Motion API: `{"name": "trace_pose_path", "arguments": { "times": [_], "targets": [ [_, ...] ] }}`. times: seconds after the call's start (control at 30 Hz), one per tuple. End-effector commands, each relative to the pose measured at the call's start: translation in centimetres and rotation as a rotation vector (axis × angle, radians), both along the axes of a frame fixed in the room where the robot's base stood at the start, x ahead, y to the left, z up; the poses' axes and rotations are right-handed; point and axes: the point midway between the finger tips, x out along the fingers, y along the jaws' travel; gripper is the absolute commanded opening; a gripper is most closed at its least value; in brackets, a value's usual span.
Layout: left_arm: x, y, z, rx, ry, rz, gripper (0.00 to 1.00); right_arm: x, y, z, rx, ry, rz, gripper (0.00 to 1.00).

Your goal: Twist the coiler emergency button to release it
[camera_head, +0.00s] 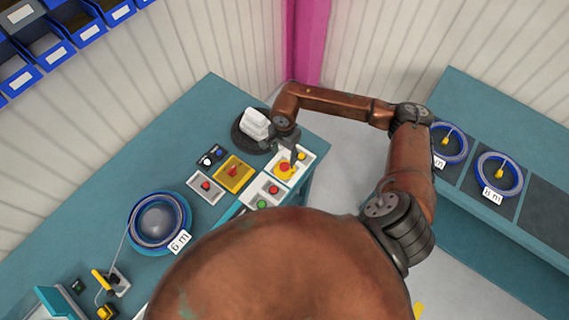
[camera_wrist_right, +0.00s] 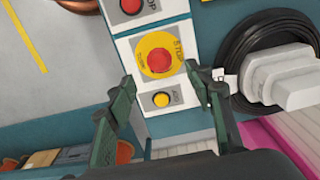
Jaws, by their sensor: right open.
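A red mushroom emergency button (camera_wrist_right: 158,60) sits on a round yellow stop plate on a white panel in the right wrist view. It also shows in the head view (camera_head: 284,167), partly beside my gripper. My right gripper (camera_wrist_right: 159,76) is open and empty. In the wrist view its two fingertips lie to the left and right of the button's near side, with a gap on both sides. In the head view the right gripper (camera_head: 291,152) hangs over the panel at the bench corner. I cannot tell its exact height above the button. My left gripper is not in view.
A small yellow button (camera_wrist_right: 162,99) is on the same panel. A black coil (camera_wrist_right: 264,62) with a white block (camera_wrist_right: 285,82) is close on the right. Another red button on a yellow box (camera_head: 233,173) stands left of the panel. A blue reel (camera_head: 160,222) lies further left.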

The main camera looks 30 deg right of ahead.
Motion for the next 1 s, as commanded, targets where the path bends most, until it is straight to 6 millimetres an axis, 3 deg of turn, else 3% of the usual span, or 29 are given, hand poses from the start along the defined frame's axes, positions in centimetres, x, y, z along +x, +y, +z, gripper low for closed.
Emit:
{"name": "trace_pose_path", "arguments": {
  "times": [0.5, 0.87, 1.0],
  "targets": [
    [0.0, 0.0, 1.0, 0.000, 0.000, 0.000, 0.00, -0.1, -0.2, -6.8, -0.009, 0.005, 0.001, 0.48],
    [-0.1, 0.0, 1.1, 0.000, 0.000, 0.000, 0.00, 0.0, -0.2, -7.6, -0.008, 0.002, 0.001, 0.48],
    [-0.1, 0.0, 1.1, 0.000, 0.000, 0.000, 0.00, -0.1, -0.2, -7.6, -0.007, 0.002, 0.001, 0.40]
  ]
}}
